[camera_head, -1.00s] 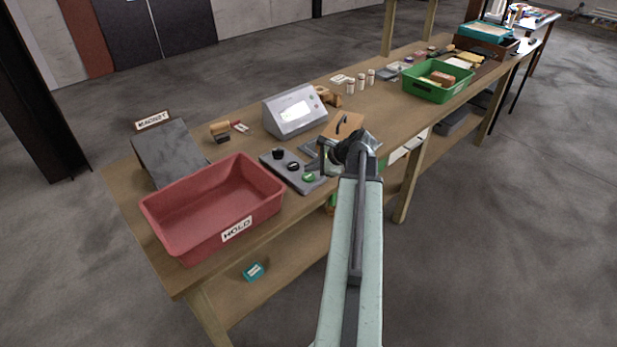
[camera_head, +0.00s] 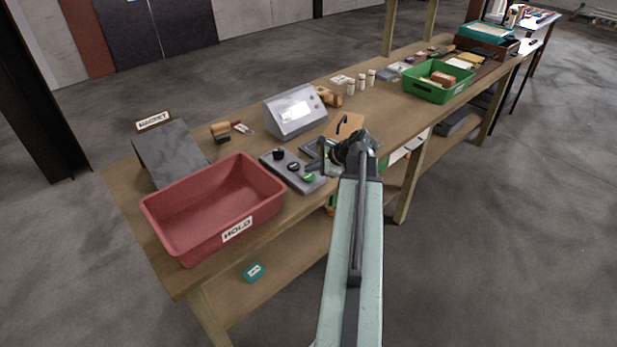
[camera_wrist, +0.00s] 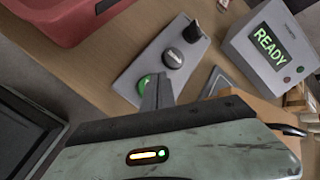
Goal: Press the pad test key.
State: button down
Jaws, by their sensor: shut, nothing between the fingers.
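A grey key panel (camera_head: 268,160) lies on the bench. It bears a black knob (camera_head: 278,153), a dark key with a white mark (camera_head: 293,165) and a green key (camera_head: 309,177). In the wrist view the panel (camera_wrist: 128,83) shows the green key (camera_wrist: 145,84), the dark key (camera_wrist: 173,58) and the black knob (camera_wrist: 194,31). I cannot read which is the pad test key. My gripper (camera_head: 311,168) is shut and empty above the panel's near right end. In the wrist view its fingertips (camera_wrist: 157,78) overlap the green key's right side; I cannot tell whether they touch.
A grey console (camera_head: 290,126) stands behind the panel; its screen (camera_wrist: 268,44) reads READY. A red HOLD bin (camera_head: 165,212) is left of the panel. A wooden block with a dark handle (camera_head: 347,126) stands right. A green tray (camera_head: 420,89) is farther right.

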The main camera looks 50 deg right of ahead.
aim_at(311, 177)
dwell(0.4)
jog(key=shift+f+b, duration=0.45)
jog(key=shift+f+b, duration=0.4)
dwell(0.5)
jog(key=shift+r, duration=0.2)
jog(key=shift+r+p, duration=0.65)
jog(key=shift+p, duration=0.2)
notch_tip(311, 177, up, 5)
jog(key=p, duration=0.5)
jog(key=shift+r, duration=0.15)
